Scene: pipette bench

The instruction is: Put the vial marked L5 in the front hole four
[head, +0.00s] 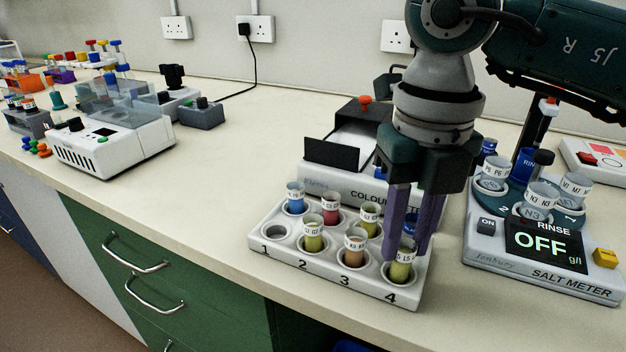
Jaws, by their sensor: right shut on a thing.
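The vial marked L5 (401,269), with yellow-green liquid and a white label band, stands upright in front hole four of the white rack (318,270). Its lower end is inside the hole; I cannot tell whether it rests on the bottom. My right gripper (407,240) points down over this hole, its purple fingers shut on the top of the vial. The fingers hide part of the label and the rack's back right corner. My left gripper is out of view.
Other vials fill front holes two (313,241) and three (354,255); front hole one (275,231) is empty. Blue, red and yellow vials stand in the back row. The colour meter (335,183) is close behind, the salt meter (545,271) close right.

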